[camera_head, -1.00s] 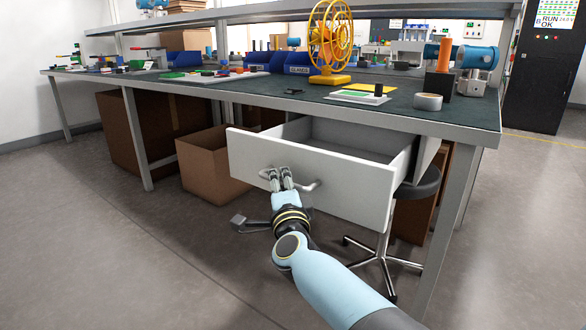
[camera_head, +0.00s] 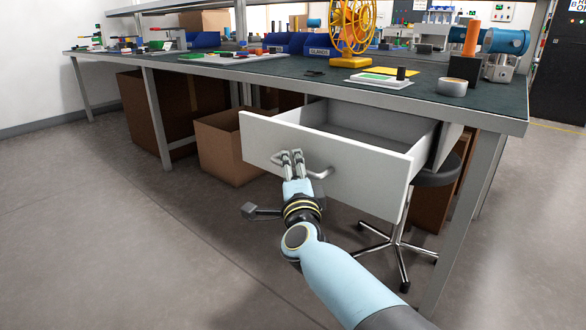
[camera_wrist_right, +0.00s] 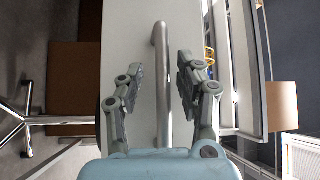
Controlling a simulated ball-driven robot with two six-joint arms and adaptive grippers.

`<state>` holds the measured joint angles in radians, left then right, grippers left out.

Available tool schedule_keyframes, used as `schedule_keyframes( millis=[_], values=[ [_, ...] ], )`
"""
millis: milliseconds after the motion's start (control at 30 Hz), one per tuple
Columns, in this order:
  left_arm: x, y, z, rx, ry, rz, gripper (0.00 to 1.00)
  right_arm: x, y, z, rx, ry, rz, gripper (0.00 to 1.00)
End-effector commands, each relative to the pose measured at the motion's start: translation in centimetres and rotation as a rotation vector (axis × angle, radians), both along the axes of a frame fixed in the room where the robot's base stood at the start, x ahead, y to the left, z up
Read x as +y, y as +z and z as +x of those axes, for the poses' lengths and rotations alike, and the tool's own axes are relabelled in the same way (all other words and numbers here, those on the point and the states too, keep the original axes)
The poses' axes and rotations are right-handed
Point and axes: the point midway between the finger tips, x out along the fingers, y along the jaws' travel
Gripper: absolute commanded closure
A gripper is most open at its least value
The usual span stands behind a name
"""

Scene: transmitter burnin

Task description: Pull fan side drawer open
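The white drawer (camera_head: 330,165) under the bench stands pulled out, with its empty-looking grey inside (camera_head: 365,125) showing. Its front carries a metal bar handle (camera_head: 319,174), which also shows in the right wrist view (camera_wrist_right: 161,60). My right gripper (camera_head: 292,155) is at the handle, toward its left part in the head view. In the wrist view its two fingers (camera_wrist_right: 160,80) stand on either side of the bar, with gaps visible between fingers and bar. It is open around the handle. My left gripper is not in view.
A yellow fan (camera_head: 355,25) stands on the bench top (camera_head: 300,75) above the drawer. A stool (camera_head: 400,235) is under the drawer's right side. Cardboard boxes (camera_head: 228,150) stand under the bench at left. The floor in front at left is clear.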

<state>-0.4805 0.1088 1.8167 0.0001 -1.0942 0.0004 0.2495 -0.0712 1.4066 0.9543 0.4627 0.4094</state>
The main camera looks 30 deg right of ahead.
Motion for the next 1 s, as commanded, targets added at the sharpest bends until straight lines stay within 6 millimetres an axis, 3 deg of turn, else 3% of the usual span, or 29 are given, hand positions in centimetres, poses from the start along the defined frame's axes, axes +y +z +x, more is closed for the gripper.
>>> schedule_keyframes(
  millis=[167, 433, 600, 1000],
  values=[
    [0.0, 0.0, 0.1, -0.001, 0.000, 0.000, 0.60, 0.3, -0.1, -0.7, 0.000, 0.000, 0.001, 0.64],
    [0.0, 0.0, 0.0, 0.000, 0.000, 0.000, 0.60, 2.0, -0.8, -5.0, 0.002, -0.001, 0.002, 0.64],
    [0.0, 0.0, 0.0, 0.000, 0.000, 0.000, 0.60, 2.6, -1.0, -6.6, 0.001, -0.001, 0.000, 0.64],
    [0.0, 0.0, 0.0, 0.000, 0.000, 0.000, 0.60, 2.7, -1.0, -6.9, 0.000, -0.001, 0.000, 0.64]
  ],
)
